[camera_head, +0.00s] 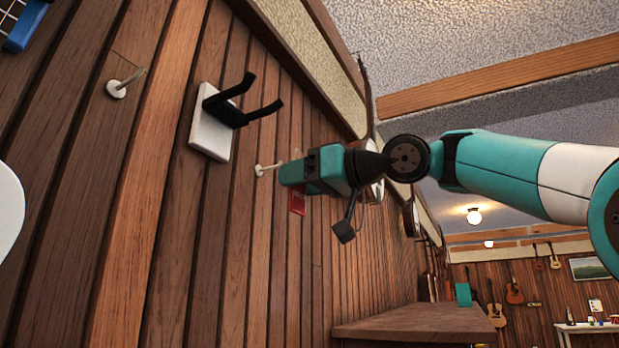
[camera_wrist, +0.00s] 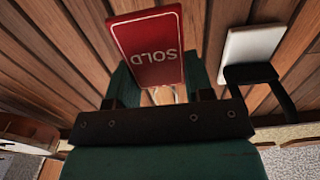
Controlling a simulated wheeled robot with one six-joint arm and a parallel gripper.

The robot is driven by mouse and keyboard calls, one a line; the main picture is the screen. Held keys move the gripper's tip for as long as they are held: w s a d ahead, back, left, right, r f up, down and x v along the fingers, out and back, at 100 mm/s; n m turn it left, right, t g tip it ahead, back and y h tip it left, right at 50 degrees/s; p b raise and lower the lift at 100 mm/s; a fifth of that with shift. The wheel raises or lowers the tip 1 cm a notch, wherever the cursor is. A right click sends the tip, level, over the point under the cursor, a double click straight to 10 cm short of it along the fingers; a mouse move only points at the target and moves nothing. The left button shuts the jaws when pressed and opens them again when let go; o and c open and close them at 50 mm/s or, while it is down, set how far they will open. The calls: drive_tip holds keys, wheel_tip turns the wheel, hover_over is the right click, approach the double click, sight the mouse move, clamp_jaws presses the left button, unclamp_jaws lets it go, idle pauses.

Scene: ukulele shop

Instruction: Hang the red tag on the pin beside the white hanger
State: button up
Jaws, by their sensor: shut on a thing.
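The red tag (camera_head: 298,202) sticks out beside my gripper (camera_head: 283,174) in the head view. In the wrist view the tag (camera_wrist: 147,52) shows its white "SOLD" lettering upside down, between the teal fingers of my gripper (camera_wrist: 158,72). My gripper is shut on the tag. The white hanger (camera_head: 209,138) with two black prongs is on the plank wall, left of my gripper; it also shows at the right of the wrist view (camera_wrist: 253,46). A pale pin (camera_head: 262,170) on a round base stands between the hanger and my fingertips. Whether tag and pin touch is unclear.
Another pin (camera_head: 117,90) is on the wall at the far side of the hanger. A blue object (camera_head: 25,25) is at the upper left. A wooden counter (camera_head: 415,323) stands below right. Guitars (camera_head: 514,290) hang on the far wall.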

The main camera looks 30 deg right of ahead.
sight(256, 195)
drive_tip(key=shift+f+x, duration=0.1)
drive_tip(key=shift+x, duration=0.85)
drive_tip(key=shift+f+x, duration=0.15)
drive_tip(key=shift+x, duration=0.8)
drive_tip(key=shift+w+a+f+b, duration=0.35)
drive_tip(key=shift+w+a+f, duration=0.1)
drive_tip(key=shift+f, duration=0.05)
drive_tip(key=o, duration=1)
